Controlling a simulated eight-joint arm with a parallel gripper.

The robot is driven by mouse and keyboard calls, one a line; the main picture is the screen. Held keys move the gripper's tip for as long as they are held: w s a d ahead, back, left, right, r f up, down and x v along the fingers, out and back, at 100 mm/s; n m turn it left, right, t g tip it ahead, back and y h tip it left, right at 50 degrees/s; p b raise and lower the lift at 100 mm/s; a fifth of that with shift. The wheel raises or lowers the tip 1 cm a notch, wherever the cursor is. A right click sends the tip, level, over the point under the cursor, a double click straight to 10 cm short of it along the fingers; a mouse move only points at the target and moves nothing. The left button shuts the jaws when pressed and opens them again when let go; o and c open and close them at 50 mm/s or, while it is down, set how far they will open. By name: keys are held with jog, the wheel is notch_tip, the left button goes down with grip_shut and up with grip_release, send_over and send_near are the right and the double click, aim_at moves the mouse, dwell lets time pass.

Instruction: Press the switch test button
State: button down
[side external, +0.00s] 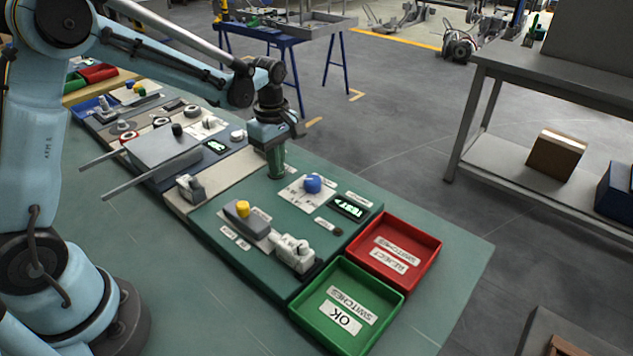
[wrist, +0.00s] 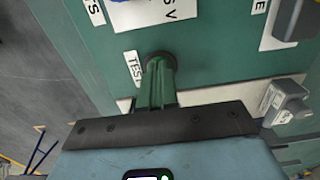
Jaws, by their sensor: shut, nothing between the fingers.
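My gripper (side external: 277,172) is shut and empty, its green fingers pointing down at the green panel (side external: 225,205). In the wrist view the gripper (wrist: 159,66) has its fingertips beside a white label reading TEST (wrist: 134,69). A dark round part (wrist: 158,57) shows at the fingertips, which mostly cover it; I cannot tell whether they touch it or whether it is the button. A small display (side external: 349,207) with glowing green text is on the panel. A blue knob (side external: 312,184) stands on a white plate to the right of my gripper.
A yellow button on a grey block (side external: 243,209) and a grey-white fixture (side external: 294,252) stand on the panel. A red tray (side external: 432,252) and a green tray (side external: 388,313) are at its right end. A grey slab with rods (side external: 160,150) lies left.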

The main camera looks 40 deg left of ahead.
jog(key=shift+f, duration=0.55)
jog(key=shift+r, duration=0.1)
notch_tip(320, 180, up, 14)
dwell(0.3)
jog(key=shift+r, duration=0.1)
